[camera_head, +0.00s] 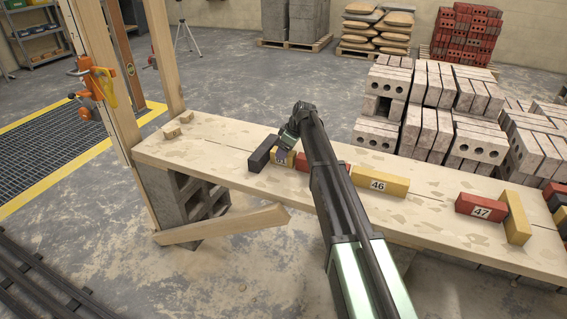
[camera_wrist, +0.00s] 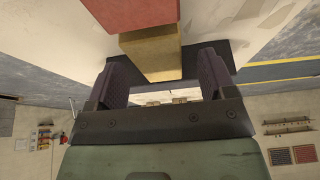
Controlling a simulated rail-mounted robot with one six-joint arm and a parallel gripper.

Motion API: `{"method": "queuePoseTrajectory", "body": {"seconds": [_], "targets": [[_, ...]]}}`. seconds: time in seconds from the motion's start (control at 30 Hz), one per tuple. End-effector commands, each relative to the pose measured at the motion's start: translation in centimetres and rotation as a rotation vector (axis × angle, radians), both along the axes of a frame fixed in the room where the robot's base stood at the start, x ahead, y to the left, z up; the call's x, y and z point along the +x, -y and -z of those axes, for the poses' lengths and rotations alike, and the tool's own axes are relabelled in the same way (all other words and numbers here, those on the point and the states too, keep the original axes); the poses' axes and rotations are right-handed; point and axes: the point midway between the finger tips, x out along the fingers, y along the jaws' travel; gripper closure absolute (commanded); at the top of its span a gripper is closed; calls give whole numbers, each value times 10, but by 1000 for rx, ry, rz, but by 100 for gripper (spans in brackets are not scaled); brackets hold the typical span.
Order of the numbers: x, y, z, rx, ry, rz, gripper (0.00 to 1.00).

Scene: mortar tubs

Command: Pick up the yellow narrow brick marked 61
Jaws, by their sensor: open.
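A yellow brick (camera_head: 282,160) with a partly covered number label, which looks like 61, sits on the plank bench between a black brick (camera_head: 262,154) and a red brick (camera_head: 308,162). My gripper (camera_head: 287,139) is at it in the head view, and hides part of it. In the wrist view the yellow brick (camera_wrist: 151,53) is just beyond and between the two fingers of my open gripper (camera_wrist: 165,76). The red brick (camera_wrist: 125,14) is beside it there, and a dark block (camera_wrist: 222,62) shows behind the right finger. I cannot tell whether the fingers touch the brick.
On the bench (camera_head: 220,137) a yellow brick marked 46 (camera_head: 390,190), a red brick marked 47 (camera_head: 478,208) and another yellow brick (camera_head: 516,220) lie to the right. Small wood offcuts (camera_head: 178,125) lie at the left end. Grey brick stacks (camera_head: 430,105) stand behind.

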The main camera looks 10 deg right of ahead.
Motion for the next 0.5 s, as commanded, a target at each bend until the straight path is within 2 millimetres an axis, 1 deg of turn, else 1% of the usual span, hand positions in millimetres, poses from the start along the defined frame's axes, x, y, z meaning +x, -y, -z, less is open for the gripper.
{"method": "queuePoseTrajectory", "body": {"seconds": [0.03,0.13,0.2,0.3,0.5], "targets": [[4,-4,19,0,0,-1,23],[8,-10,37,0,0,-1,23],[10,-13,39,0,0,-1,23],[10,-13,35,0,0,0,23],[9,-13,35,0,0,0,23]]}}
